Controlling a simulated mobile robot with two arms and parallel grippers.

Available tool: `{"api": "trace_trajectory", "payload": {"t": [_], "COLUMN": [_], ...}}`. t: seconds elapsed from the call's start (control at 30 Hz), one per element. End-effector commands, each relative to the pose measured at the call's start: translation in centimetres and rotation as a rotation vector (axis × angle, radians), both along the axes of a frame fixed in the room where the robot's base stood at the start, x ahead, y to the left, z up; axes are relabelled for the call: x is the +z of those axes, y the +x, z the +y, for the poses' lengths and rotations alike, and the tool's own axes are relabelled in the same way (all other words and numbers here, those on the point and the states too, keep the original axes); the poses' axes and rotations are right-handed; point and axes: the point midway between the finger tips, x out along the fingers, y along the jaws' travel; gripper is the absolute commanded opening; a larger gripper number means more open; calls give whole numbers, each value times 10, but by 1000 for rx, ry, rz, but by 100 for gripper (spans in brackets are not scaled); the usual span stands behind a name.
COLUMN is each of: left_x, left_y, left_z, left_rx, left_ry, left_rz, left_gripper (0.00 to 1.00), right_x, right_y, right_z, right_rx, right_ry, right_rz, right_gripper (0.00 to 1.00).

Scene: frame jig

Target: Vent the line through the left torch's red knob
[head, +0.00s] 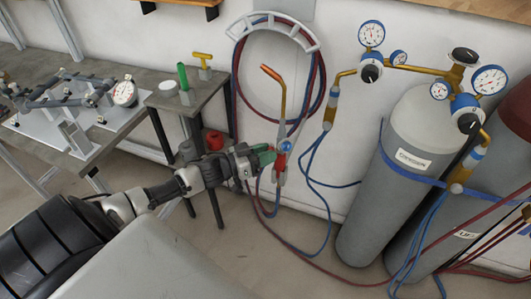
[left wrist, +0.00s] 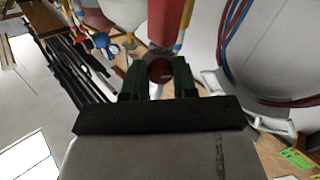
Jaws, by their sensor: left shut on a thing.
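The torch, with a copper tip (head: 274,92), hangs upright by the wall in front of the coiled hoses. It carries a blue knob (head: 285,146) and, just below it, a red knob (head: 279,164). My left gripper (head: 268,157) has come in from the left, and its green fingers are at the red knob. In the left wrist view the fingers (left wrist: 160,80) stand on both sides of the round red knob (left wrist: 159,67), closed on it. The gripper partly hides the knob in the head view. My right gripper is not in view.
A grey cylinder (head: 380,190) with gauges and regulators stands right of the torch, beside another cylinder. Blue and red hoses (head: 317,175) hang and trail around the torch. A small stand (head: 217,84) with a green cylinder and yellow handle is left. A jig table (head: 90,145) stands farther left.

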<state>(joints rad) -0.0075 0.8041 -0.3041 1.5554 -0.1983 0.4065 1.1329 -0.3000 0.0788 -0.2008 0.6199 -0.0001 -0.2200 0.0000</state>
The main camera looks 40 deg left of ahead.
Motion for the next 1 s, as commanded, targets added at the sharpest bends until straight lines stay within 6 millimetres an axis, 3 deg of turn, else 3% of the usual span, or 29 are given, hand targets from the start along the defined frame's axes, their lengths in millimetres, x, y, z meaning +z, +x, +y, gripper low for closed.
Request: {"api": "trace_trajectory", "payload": {"t": [1.0], "left_x": [0], "left_y": [1], "left_z": [1], "left_rx": [1], "left_ry": [773], "left_rz": [-463], "left_gripper": [4], "right_x": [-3], "right_y": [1], "right_z": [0], "right_rx": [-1], "right_ry": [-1], "right_rz": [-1], "right_gripper": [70]}}
